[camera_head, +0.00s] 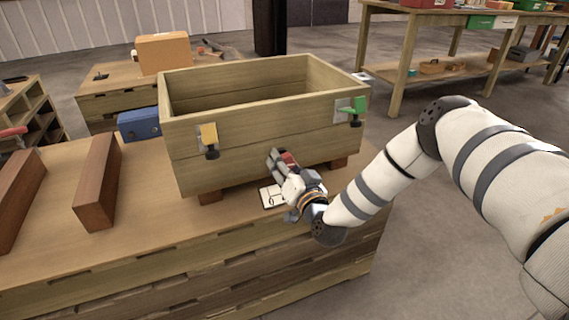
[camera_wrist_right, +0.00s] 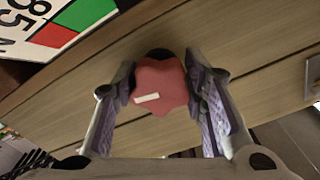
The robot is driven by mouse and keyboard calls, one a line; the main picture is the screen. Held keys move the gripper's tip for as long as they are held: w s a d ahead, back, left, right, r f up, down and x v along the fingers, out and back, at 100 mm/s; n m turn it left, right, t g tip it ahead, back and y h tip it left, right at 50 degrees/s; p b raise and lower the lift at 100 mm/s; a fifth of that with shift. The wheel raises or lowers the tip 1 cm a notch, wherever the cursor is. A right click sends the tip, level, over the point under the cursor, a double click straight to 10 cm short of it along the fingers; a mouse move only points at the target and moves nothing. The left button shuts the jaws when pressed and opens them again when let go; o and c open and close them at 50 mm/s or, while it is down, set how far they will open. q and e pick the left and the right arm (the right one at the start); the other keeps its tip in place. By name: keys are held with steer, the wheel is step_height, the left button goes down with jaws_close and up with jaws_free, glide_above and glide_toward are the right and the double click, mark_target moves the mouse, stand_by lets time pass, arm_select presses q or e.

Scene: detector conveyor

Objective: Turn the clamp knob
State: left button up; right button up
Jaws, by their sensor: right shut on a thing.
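The clamp knob (camera_wrist_right: 170,100) is a red, lobed knob with a white mark, on the front wooden wall of a large open box (camera_head: 235,103). In the right wrist view my two right fingers sit on either side of the knob, touching it. In the head view my right gripper (camera_head: 283,163) is at the box's lower front, with only a bit of red showing between the fingers. My right gripper is shut on the knob. The knob's mount is mostly hidden behind it. My left gripper is not in view.
A yellow latch (camera_head: 209,136) and a green latch (camera_head: 353,108) are on the box front. A white card (camera_head: 270,198) lies on the bench below my gripper. Brown wooden blocks (camera_head: 98,180) lie left, beside a blue box (camera_head: 139,124). The bench front is clear.

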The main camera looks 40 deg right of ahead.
steer(key=o, duration=1.2)
steer(key=v, duration=1.2)
steer(key=shift+s, duration=0.1)
